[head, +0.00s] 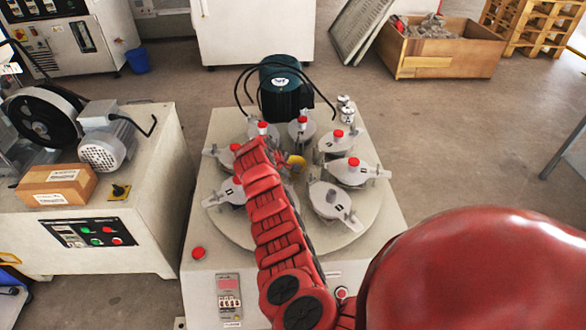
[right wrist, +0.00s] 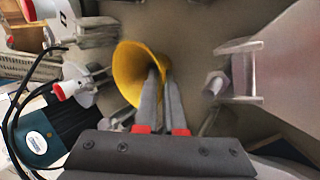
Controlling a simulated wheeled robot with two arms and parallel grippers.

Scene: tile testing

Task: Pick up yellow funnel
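The yellow funnel (head: 298,165) is near the middle of the round plate (head: 370,205) in the head view, partly hidden by my right arm. In the right wrist view the funnel (right wrist: 130,78) shows its wide round mouth. My right gripper (right wrist: 161,75) has its two grey fingers close together at the funnel's wall. One finger lies across the mouth, the other along the outside, so the wall appears pinched between them. The exact contact at the tips is hard to see. Whether the funnel touches the plate is unclear. My left gripper is not in view.
Several grey lidded pots with red knobs (head: 353,162) ring the plate closely around the funnel. A dark motor (head: 284,88) with black cables stands behind it. A cardboard box (head: 57,186) lies on the left machine. Open floor lies to the right.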

